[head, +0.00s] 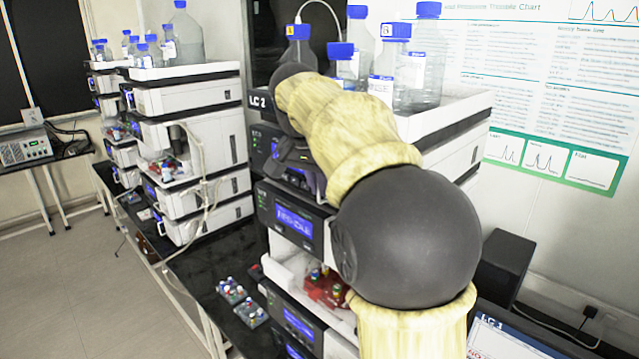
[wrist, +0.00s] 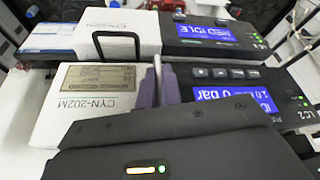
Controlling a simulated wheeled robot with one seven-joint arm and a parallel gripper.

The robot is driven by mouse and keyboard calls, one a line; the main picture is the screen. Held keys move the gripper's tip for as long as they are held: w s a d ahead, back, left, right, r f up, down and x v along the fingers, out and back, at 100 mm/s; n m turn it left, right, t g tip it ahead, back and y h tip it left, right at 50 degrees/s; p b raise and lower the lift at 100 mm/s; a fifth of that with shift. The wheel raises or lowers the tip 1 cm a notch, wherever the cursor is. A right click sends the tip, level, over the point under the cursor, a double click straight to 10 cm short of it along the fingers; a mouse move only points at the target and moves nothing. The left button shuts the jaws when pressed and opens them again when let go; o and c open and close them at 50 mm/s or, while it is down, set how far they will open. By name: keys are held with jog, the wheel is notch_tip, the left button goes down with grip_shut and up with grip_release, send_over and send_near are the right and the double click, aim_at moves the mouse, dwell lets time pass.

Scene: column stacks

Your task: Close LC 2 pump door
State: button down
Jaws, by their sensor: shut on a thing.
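The LC 2 pump shows in the wrist view as a unit with a white face labelled CYN-202M (wrist: 98,78) and a dark panel (wrist: 240,75) with a blue display reading bar. My gripper (wrist: 159,82) has its two purple-grey fingers closed around a thin pale edge, which looks like the pump door (wrist: 157,62). The hand's dark body hides the near part of the pump. In the head view my gripper (head: 292,163) is at the front of the LC 2 stack, and my arm hides much of the pump. How far the door stands open cannot be told.
A unit with a blue display (head: 293,222) sits below the pump; the wrist view shows its black handle (wrist: 117,44). Blue-capped bottles (head: 418,70) stand in the tray on top. Vial racks (head: 241,300) lie on the dark bench. Another stack (head: 190,130) stands to the left.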

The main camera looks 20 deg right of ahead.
jog(key=c, duration=1.6)
grip_release()
jog(key=shift+w+d, duration=0.1)
jog(key=shift+r, duration=0.1)
jog(key=p+v, duration=0.1)
jog(key=v, duration=1.6)
